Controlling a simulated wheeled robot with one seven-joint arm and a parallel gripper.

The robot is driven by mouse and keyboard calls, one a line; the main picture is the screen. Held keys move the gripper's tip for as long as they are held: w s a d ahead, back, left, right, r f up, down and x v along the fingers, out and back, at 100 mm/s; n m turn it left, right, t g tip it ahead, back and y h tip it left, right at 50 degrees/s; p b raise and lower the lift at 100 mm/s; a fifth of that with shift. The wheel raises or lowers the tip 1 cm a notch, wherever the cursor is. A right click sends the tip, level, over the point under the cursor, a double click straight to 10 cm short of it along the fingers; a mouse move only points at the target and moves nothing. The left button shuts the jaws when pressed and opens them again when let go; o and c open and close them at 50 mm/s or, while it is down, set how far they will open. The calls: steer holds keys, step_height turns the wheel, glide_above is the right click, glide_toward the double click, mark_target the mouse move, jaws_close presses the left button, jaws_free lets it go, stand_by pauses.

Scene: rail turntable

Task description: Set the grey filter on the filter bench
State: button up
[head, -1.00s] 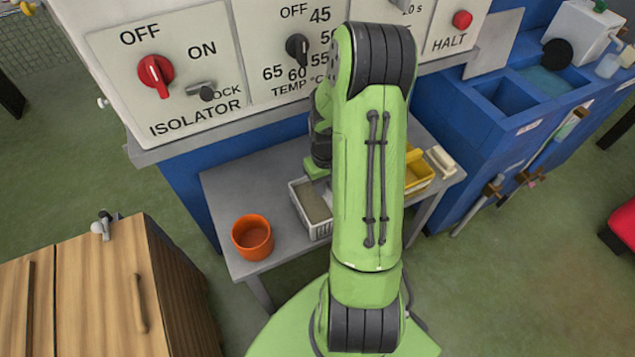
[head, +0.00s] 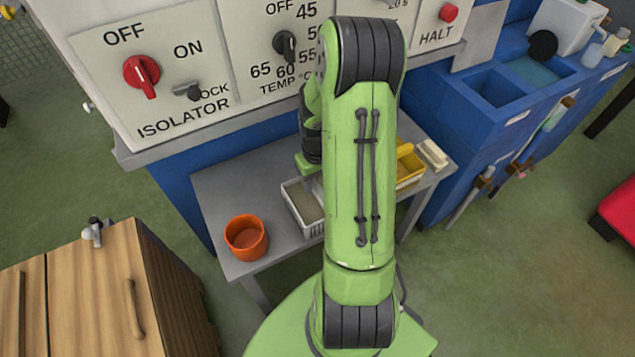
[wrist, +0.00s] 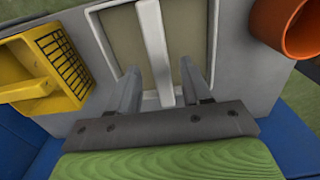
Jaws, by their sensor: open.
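A white-rimmed rectangular tray-like piece with a grey-beige face (head: 307,201) lies on the grey bench (head: 217,187), partly hidden by my arm. I take it for the grey filter, but cannot be sure. In the wrist view the grey-beige face (wrist: 190,30) has a pale bar (wrist: 154,45) running across its middle. My gripper (wrist: 159,72) is open over it, with one finger on each side of the bar. The fingers look apart from the bar. In the head view my arm hides most of the gripper.
An orange pot (head: 246,238) stands left on the bench; it also shows in the wrist view (wrist: 290,25). A yellow container (head: 409,166) and a pale block (head: 432,154) are at right. A control panel (head: 150,75) rises behind, a wooden cabinet (head: 95,295) front left.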

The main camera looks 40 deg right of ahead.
step_height(320, 180, up, 11)
steer(key=p, duration=0.3)
steer(key=s+a+r+n+t+h, duration=0.1)
steer(key=s+a+r+n+t, duration=0.1)
steer(key=a+r, duration=0.9)
steer(key=s+a+r+n+t+y, duration=0.1)
steer(key=s+a+r+t, duration=0.2)
steer(key=s+a, duration=0.6)
step_height(320, 180, up, 2)
steer(key=shift+s+r+t, duration=0.25)
steer(key=shift+s+t, duration=0.05)
